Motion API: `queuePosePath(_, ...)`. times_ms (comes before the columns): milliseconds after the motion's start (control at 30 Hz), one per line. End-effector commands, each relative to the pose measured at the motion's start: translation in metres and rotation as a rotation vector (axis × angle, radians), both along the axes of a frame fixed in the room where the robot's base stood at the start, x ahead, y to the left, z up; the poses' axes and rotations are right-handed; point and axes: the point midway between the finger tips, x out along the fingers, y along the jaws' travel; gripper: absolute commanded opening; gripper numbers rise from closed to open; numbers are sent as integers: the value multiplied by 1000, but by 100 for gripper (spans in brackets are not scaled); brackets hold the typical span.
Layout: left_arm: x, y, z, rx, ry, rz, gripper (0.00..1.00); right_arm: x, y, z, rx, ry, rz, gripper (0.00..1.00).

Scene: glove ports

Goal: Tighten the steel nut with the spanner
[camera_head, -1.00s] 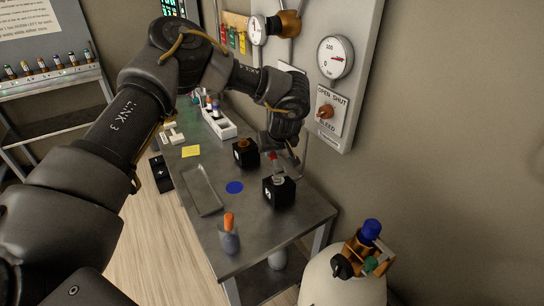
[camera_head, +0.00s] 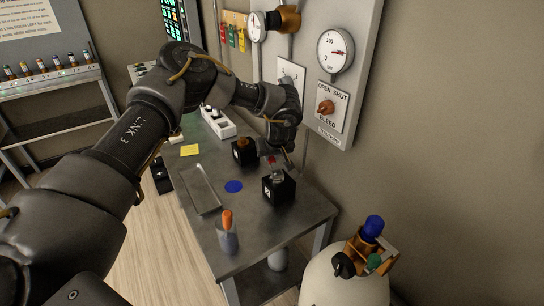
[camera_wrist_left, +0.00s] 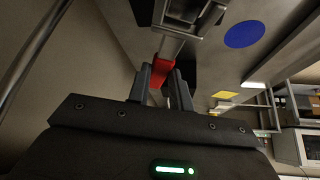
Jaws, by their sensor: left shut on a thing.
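The steel nut (camera_head: 278,176) sits on top of the near black block (camera_head: 280,191) on the bench. My left gripper (camera_head: 272,153) is just beyond and above that block, pointing down. In the left wrist view my left gripper (camera_wrist_left: 165,82) is shut on the red handle of the spanner (camera_wrist_left: 163,70). The spanner's steel shaft runs from the jaws towards the block's top (camera_wrist_left: 190,18); its red part also shows in the head view (camera_head: 270,160). I cannot tell whether its head is around the nut. My right gripper is out of view.
A second black block (camera_head: 244,155) with a brass-coloured fitting stands behind. A shallow tray (camera_head: 200,190), blue disc (camera_head: 234,187), yellow note (camera_head: 190,150) and orange-topped holder (camera_head: 228,236) are on the bench. The gauge panel (camera_head: 345,100) rises close beside my arm.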

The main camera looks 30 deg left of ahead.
Motion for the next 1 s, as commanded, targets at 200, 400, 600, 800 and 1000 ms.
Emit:
queuePosePath(200, 0, 0, 9, -1, -1, 0, 0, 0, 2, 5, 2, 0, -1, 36)
queuePosePath(400, 0, 0, 17, -1, 0, -1, 0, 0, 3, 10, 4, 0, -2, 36)
queuePosePath(600, 0, 0, 27, -1, -1, 0, 0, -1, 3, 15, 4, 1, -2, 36)
queuePosePath(800, 0, 0, 36, -1, -1, 0, 0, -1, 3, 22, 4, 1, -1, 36)
queuePosePath(1000, 0, 0, 44, -1, -1, 0, 0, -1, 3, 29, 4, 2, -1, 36)
